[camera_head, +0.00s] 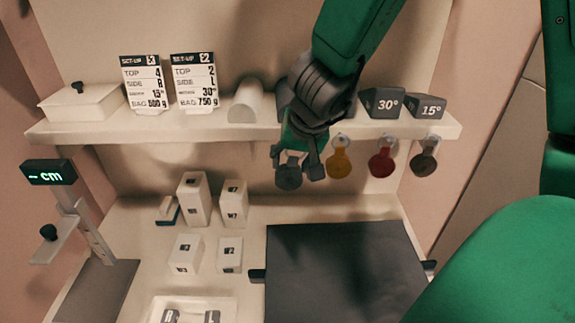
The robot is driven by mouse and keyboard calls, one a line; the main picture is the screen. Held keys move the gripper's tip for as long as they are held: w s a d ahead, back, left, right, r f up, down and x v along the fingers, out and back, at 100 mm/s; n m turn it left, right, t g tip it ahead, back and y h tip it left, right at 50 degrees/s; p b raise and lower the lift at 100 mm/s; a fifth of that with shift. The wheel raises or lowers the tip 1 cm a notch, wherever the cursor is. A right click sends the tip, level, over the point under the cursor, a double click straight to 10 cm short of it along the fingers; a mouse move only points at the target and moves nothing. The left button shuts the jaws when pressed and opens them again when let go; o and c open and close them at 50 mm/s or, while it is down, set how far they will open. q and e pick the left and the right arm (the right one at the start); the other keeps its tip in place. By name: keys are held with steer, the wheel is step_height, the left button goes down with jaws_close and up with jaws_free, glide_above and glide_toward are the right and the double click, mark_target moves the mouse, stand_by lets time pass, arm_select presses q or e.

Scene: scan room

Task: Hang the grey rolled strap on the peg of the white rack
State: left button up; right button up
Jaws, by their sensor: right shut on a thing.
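My right gripper (299,163) reaches down in front of the white shelf. It is shut on the grey rolled strap (289,179), a dark round roll just below the shelf's front edge. The white rack (230,131) appears to be this shelf, with straps hanging along its front edge. A yellow rolled strap (340,163), a red one (381,164) and a dark one (424,164) hang there to the right of my gripper. Any peg behind the gripper is hidden, so I cannot tell whether the grey strap touches one. My left gripper is out of view.
Wedges marked 30° (384,103) and 15° (427,107), two set-up cards (141,84) and a white box (85,102) stand on the shelf. Below are several white blocks (194,200), a black mat (345,272), a white tray (195,301) and a cm gauge (48,172).

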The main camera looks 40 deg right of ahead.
steer(key=w, duration=0.2)
steer(key=shift+w+d+p, duration=0.3)
steer(key=shift+d+p, duration=0.05)
steer(key=shift+d, duration=0.05)
steer(key=shift+w+d+r, duration=0.1)
steer(key=shift+w+d, duration=0.1)
steer(key=shift+w, duration=0.05)
jaws_close()
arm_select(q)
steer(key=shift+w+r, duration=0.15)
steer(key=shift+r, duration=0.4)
arm_select(e)
steer(key=shift+w+d+f, duration=0.45)
steer(key=shift+d, duration=0.15)
steer(key=shift+w+d+f, duration=0.4)
steer(key=shift+d+f, duration=0.05)
steer(key=shift+d, duration=0.15)
steer(key=shift+a, duration=0.1)
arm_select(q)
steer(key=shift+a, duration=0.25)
arm_select(e)
steer(key=shift+s+a+r, duration=0.2)
steer(key=shift+s+a, duration=0.05)
steer(key=shift+a, duration=0.05)
